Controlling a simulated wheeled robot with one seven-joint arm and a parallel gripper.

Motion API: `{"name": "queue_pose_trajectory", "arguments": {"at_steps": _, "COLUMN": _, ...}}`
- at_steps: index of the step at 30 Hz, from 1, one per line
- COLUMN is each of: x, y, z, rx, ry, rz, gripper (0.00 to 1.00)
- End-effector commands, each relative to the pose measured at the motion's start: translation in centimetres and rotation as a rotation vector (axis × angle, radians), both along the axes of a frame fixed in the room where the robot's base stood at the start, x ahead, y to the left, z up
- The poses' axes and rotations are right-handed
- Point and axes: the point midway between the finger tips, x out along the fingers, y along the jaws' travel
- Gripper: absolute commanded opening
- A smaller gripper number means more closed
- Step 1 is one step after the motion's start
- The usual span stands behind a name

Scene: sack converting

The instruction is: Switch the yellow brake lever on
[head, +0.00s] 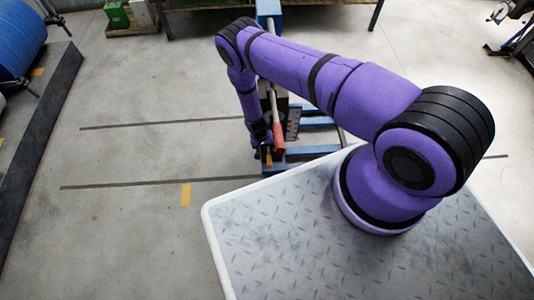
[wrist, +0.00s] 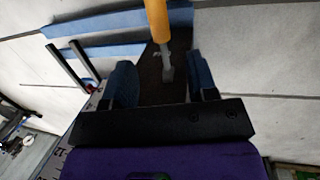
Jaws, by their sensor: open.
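The yellow brake lever (wrist: 157,20) shows at the top of the wrist view, with a grey metal shaft running down towards a dark plate. My gripper (wrist: 160,66) is open, with one blue-grey finger on each side of the lever's line. The shaft appears between the fingers in the picture; I cannot tell how deep it sits or whether they touch it. In the head view my gripper (head: 262,148) points down beside the blue stand, and a small yellow piece of the lever (head: 268,157) shows at its tip. Most of the lever is hidden there.
A red-handled lever (head: 277,136) with a pale shaft stands close to the right of my gripper. The blue frame (head: 310,152) spreads low on the floor behind it. A large blue roll (head: 18,40) lies at the far left. Grey floor is open left of the stand.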

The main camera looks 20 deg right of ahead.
Motion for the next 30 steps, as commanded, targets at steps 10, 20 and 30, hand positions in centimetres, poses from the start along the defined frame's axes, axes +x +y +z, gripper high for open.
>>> {"name": "queue_pose_trajectory", "arguments": {"at_steps": 10, "x": 0.4, "y": 0.4, "z": 2.4, "rx": 0.0, "ry": 0.001, "rz": 0.0, "gripper": 0.53}}
{"name": "queue_pose_trajectory", "arguments": {"at_steps": 20, "x": 0.3, "y": 0.5, "z": 2.4, "rx": 0.001, "ry": -0.004, "rz": -0.001, "gripper": 0.53}}
{"name": "queue_pose_trajectory", "arguments": {"at_steps": 30, "x": -1.8, "y": 1.1, "z": 2.7, "rx": -0.033, "ry": -0.11, "rz": 0.023, "gripper": 0.53}}
